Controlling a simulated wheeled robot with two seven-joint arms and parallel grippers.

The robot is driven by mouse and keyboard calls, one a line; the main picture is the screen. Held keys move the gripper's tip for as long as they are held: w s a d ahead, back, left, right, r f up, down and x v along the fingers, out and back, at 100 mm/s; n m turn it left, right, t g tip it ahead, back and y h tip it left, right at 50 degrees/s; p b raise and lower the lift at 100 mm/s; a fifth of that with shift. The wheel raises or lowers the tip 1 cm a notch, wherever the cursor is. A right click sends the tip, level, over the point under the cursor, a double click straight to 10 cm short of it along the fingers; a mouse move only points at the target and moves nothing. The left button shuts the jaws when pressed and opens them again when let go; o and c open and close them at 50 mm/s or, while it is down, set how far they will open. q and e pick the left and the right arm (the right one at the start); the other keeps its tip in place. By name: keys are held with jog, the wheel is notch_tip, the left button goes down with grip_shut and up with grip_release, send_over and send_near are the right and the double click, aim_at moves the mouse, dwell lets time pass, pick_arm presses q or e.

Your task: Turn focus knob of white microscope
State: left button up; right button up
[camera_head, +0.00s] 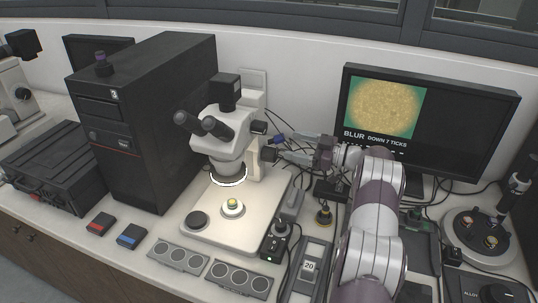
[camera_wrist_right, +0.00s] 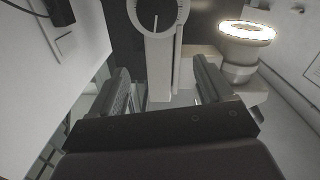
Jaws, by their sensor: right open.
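The white microscope (camera_head: 222,135) stands on its pale base, with black eyepieces and a lit ring under its head. Its dark focus knob (camera_head: 258,127) is on the right side of the column. In the right wrist view the knob shows as a round dial (camera_wrist_right: 156,14) with a white mark, beyond the fingers. My right gripper (camera_head: 284,146) is to the right of the column, with its fingers toward the knob. In the right wrist view its two fingers (camera_wrist_right: 163,78) are apart with nothing between them. My left gripper is not in view.
The monitor (camera_head: 430,119) shows a yellow disc and the words "BLUR DOWN 7 TICKS". A black computer tower (camera_head: 145,130) stands left of the microscope. Grey panels with round sockets (camera_head: 180,256) lie in front. Cables and small devices crowd the right side near my arm.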

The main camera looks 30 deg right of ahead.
aim_at(276, 156)
jog(key=w+a+f, duration=0.1)
jog(key=w, duration=0.1)
jog(key=w+a+f+p, duration=0.1)
jog(key=w+a+f, duration=0.1)
jog(key=w+a+f+p, duration=0.1)
jog(key=f, duration=0.1)
jog(key=shift+w+a, duration=0.3)
jog(key=shift+w, duration=0.1)
jog(key=c, duration=1)
jog(key=shift+f+n+b, duration=0.25)
jog(key=shift+n+b, duration=0.15)
jog(key=shift+b, duration=0.4)
jog(key=n+b, duration=0.2)
jog(key=b, duration=0.2)
jog(key=n+b, duration=0.3)
jog(key=b, duration=0.1)
jog(key=shift+a+f+n, duration=0.1)
jog(key=shift+f+n, duration=0.1)
jog(key=shift+n, duration=0.1)
jog(key=shift+r+n+b, duration=0.15)
jog(key=shift+n+b, duration=0.85)
jog(key=shift+b, duration=0.1)
jog(key=shift+s, duration=0.1)
